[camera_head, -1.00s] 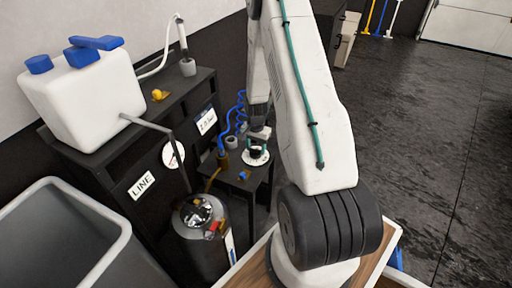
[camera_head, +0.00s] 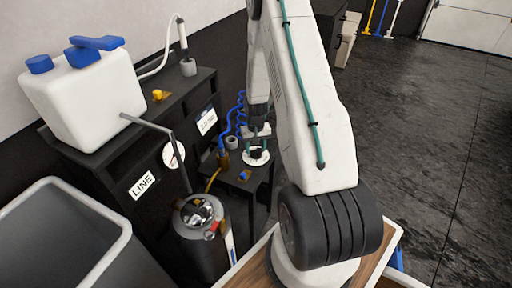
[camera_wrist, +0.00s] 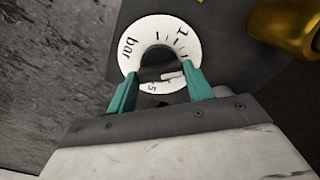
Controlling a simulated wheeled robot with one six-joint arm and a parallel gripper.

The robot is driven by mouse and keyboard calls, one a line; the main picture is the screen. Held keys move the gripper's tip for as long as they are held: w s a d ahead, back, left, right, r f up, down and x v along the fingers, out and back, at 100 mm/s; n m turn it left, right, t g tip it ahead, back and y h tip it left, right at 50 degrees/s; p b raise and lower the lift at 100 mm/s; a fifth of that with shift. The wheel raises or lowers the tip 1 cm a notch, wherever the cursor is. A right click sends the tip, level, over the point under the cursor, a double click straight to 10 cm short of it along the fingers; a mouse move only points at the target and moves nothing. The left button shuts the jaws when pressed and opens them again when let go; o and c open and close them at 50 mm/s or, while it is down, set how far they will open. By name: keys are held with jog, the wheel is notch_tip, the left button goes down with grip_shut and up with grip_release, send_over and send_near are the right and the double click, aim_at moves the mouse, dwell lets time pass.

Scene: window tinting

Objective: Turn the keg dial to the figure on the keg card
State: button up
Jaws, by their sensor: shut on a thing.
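A round white dial (camera_wrist: 190,42) with black figures, tick marks and the word "bar" fills the top of the wrist view. It also shows on a low dark stand in the head view (camera_head: 257,158). My gripper (camera_wrist: 160,80) is shut on the dial's dark knob (camera_wrist: 152,73), with one teal finger on each side. A pale mark shows on the knob, toward the right finger. The fingers hide part of the scale. A white card (camera_head: 206,121) with small print is on the dark cabinet; I cannot read its figure.
A gauge (camera_head: 173,154) and a "LINE" label (camera_head: 142,185) are on the cabinet's front. A white jug (camera_head: 85,100) sits on top. A brass fitting (camera_wrist: 285,25) is close right of the dial.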

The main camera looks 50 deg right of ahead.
jog(key=shift+w, duration=0.1)
dwell(0.4)
jog(key=o, duration=1)
jog(key=shift+r, duration=0.15)
notch_tip(320, 180, up, 8)
jog(key=shift+f, duration=0.2)
